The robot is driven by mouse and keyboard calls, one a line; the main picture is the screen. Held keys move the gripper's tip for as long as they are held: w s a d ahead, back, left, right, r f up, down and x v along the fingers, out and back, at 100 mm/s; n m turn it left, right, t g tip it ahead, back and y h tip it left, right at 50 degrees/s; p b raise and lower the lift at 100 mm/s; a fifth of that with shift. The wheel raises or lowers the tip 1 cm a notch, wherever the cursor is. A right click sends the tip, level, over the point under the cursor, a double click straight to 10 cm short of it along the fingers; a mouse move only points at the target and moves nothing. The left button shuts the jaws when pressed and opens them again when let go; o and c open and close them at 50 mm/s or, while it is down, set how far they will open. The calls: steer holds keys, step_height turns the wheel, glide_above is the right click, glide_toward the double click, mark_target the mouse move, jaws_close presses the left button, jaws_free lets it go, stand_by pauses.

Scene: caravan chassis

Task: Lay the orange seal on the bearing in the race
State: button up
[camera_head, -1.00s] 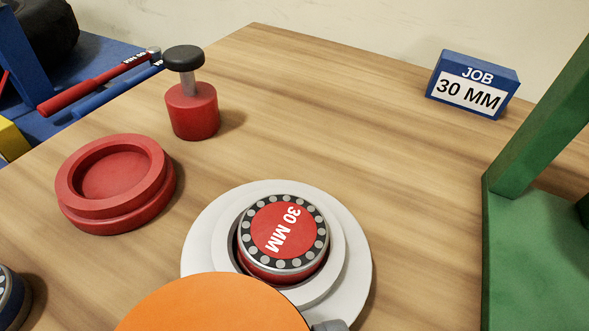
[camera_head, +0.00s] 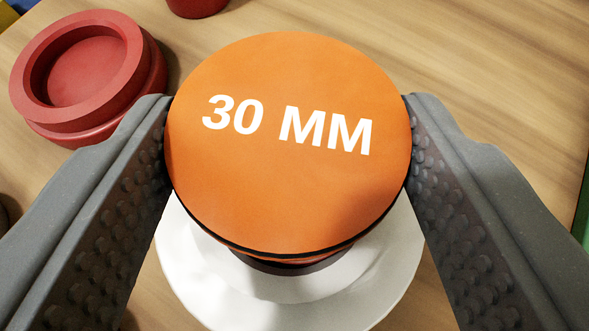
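The orange seal (camera_head: 288,185) is a round disc marked "30 MM". My gripper (camera_head: 289,125) has one finger at its left edge and one at its right edge, shut on it. The seal is over the white race (camera_head: 375,285), which shows below and to the sides of it. The bearing is hidden under the seal. A dark ring and a thin orange-red strip show beneath the seal's near edge. I cannot tell whether the seal touches the bearing.
A red round dish (camera_head: 85,70) stands on the wooden table at the upper left. Part of another red object (camera_head: 197,5) shows at the top edge. The table at the upper right is clear. A green edge (camera_head: 583,205) shows at the far right.

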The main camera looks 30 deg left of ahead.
step_height(320, 180, down, 2)
steer(key=shift+f+b, duration=0.1)
steer(key=shift+b, duration=0.55)
steer(key=o, duration=1)
steer(key=shift+s+d+r, duration=0.2)
steer(key=shift+s+r, duration=0.05)
steer(key=shift+r, duration=0.1)
steer(key=shift+p+v, duration=2)
steer(key=shift+v, duration=3.6)
